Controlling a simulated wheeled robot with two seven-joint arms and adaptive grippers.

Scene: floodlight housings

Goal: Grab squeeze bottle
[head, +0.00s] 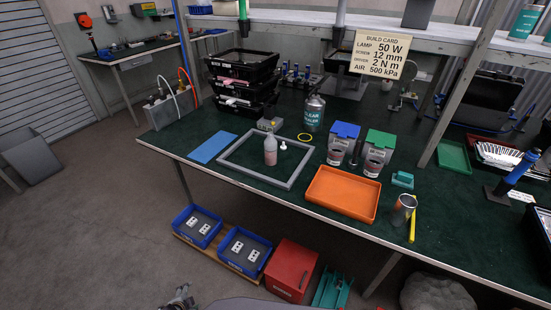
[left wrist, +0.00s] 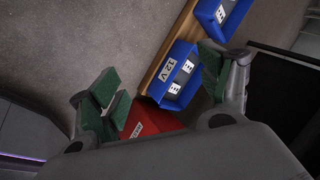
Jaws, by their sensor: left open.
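The squeeze bottle (head: 270,152), pinkish and translucent with a pale top, stands upright on the green bench top inside a grey rectangular frame (head: 232,172). A small white piece (head: 284,145) is just right of it. My left gripper (head: 180,295) shows only in part at the bottom edge of the head view, low and well away from the bottle. In the left wrist view its green-padded fingers (left wrist: 160,88) are spread apart and empty, above the floor and bins. The bottle is not in the left wrist view. My right gripper is not in view.
A blue mat (head: 212,147) lies left of the frame and an orange tray (head: 342,194) right of it. Below the bench are blue bins (head: 198,226) and a red box (head: 291,270). The bench's front edge lies between gripper and bottle.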

